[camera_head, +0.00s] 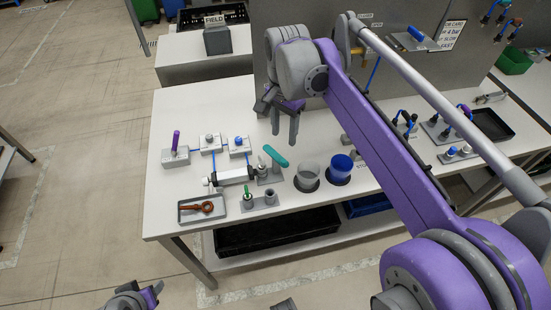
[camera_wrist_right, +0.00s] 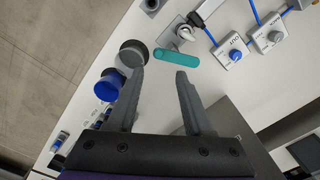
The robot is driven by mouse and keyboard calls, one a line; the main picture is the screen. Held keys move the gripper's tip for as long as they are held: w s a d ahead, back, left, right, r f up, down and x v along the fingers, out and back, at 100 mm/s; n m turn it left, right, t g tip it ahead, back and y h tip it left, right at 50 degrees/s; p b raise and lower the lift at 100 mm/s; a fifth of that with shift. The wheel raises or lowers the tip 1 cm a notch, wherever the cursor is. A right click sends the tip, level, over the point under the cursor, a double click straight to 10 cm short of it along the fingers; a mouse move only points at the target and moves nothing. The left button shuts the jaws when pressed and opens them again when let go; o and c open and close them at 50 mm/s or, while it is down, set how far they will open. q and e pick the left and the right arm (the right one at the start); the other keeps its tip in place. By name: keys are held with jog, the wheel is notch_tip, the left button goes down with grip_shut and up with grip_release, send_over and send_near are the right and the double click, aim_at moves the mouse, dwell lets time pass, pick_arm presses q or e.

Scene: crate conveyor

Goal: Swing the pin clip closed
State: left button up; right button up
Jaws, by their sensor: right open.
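A flat teal bar with rounded ends, which looks to be the pin clip (camera_head: 274,155), sits slanted by a grey fixture (camera_head: 268,170) on the white table. My right gripper (camera_head: 284,136) is open and empty above the table, behind the bar in the head view. It shows in the right wrist view (camera_wrist_right: 160,72) with its fingers apart, not touching the bar. Part of my left gripper (camera_head: 150,294) shows at the bottom left, away from the table; its fingers are unclear.
A grey cup (camera_head: 308,175) and a blue cup (camera_head: 341,166) stand right of the fixture. A tray (camera_head: 217,214) with a brown part, a stand with a green peg (camera_head: 249,192), and grey boxes with blue cords (camera_head: 210,143) are to the left. My right arm covers the table's right side.

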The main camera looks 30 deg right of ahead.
aim_at(284, 161)
notch_tip(284, 161, down, 10)
jog(key=shift+d+f+b, duration=0.1)
jog(key=shift+f+b, duration=0.15)
jog(key=shift+b, duration=0.15)
grip_shut()
